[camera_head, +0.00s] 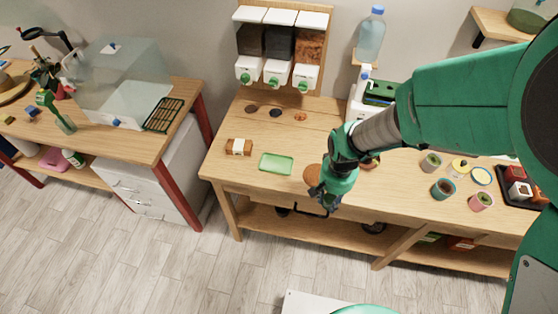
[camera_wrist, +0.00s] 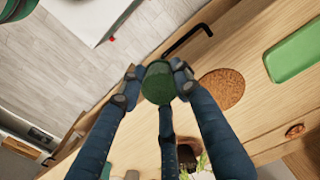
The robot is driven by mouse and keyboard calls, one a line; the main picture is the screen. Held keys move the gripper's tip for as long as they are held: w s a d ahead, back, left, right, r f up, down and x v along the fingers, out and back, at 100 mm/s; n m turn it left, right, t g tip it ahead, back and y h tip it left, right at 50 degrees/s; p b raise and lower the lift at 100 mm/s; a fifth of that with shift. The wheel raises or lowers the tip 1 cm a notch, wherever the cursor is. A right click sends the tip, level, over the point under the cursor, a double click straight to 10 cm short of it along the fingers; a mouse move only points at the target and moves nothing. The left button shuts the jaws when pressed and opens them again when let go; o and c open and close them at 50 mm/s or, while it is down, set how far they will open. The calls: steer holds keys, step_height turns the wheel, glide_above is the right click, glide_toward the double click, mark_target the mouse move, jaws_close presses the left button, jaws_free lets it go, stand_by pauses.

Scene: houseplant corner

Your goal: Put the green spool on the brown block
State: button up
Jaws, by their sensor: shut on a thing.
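My gripper (camera_head: 326,198) is shut on the green spool (camera_wrist: 158,83), which sits between its fingertips in the wrist view. In the head view the gripper hangs at the front edge of the workbench, in front of the round cork mat, and the spool can hardly be made out there. The brown block (camera_head: 239,147), with a pale patch on it, lies on the left part of the workbench, well to the left of the gripper and apart from it.
A green tray (camera_head: 276,164) lies between the block and the cork mat (camera_head: 311,176); the mat also shows in the wrist view (camera_wrist: 222,89). Dispensers (camera_head: 279,72) stand behind. Several pots, including a teal one (camera_head: 444,188), stand at the right. A dark handle (camera_wrist: 188,38) juts from the bench front.

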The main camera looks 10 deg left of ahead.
steer(key=w+a+r+p, duration=0.1)
steer(key=w+a, duration=0.2)
steer(key=a, duration=1)
steer(key=w+a+r+n+p, duration=0.1)
steer(key=w+a+r, duration=0.1)
steer(key=a, duration=1.2)
steer(key=shift+w+r+n+p, duration=0.2)
steer(key=shift+w+n+p, duration=0.15)
steer(key=shift+w, duration=0.55)
steer(key=b, duration=0.1)
glide_above(239, 144)
steer(key=shift+f, duration=0.75)
steer(key=shift+s+f+b, duration=0.1)
steer(key=shift+f+b, duration=0.4)
steer(key=shift+f, duration=1.3)
steer(key=shift+f, duration=0.1)
